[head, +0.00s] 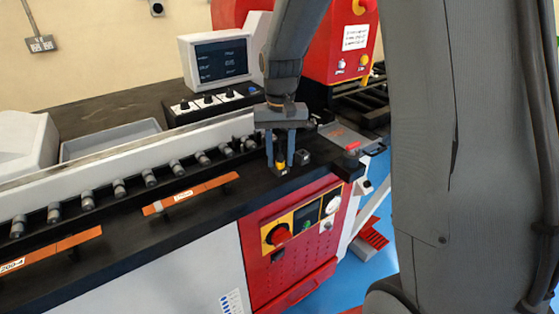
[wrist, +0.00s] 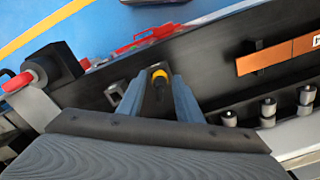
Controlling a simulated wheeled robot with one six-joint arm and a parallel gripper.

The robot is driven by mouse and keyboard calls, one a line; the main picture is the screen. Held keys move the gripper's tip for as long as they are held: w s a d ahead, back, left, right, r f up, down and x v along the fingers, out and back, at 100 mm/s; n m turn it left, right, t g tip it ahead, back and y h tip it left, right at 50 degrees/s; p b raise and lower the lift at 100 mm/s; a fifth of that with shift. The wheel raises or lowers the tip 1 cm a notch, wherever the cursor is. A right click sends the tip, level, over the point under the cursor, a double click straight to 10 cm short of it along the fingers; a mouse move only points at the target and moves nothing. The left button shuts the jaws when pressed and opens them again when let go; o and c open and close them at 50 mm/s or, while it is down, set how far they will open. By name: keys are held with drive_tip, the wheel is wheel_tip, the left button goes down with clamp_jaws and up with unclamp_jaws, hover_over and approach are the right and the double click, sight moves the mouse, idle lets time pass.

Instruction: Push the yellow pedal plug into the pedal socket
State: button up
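The yellow pedal plug (head: 281,160), with a dark body, stands near the machine's black top edge between my fingers. It also shows in the wrist view (wrist: 159,75). My gripper (head: 280,166) points down, its two blue-grey fingers on either side of the plug. In the wrist view, my gripper (wrist: 158,78) shows narrow gaps between the fingers and the plug, so it looks open around it. A small dark square block with a recess, apparently the pedal socket (head: 304,156), sits just right of the fingers. It shows left of them in the wrist view (wrist: 116,91). The plug's lower end is hard to see.
A row of grey rollers (head: 149,178) and copper bars (head: 191,194) lie to the left. A monitor (head: 219,60) and knob panel (head: 212,101) stand behind. A red-knobbed block (head: 351,161) is at the right corner. A red control panel (head: 292,250) is below.

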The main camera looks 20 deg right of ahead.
sight(280, 143)
clamp_jaws()
drive_tip(key=shift+r, duration=0.25)
drive_tip(key=shift+r+p, duration=0.35)
drive_tip(key=shift+p, duration=0.15)
drive_tip(key=shift+r+p, duration=0.55)
drive_tip(key=shift+r, duration=0.1)
drive_tip(key=shift+r+p, duration=1.95)
drive_tip(key=shift+r, duration=0.55)
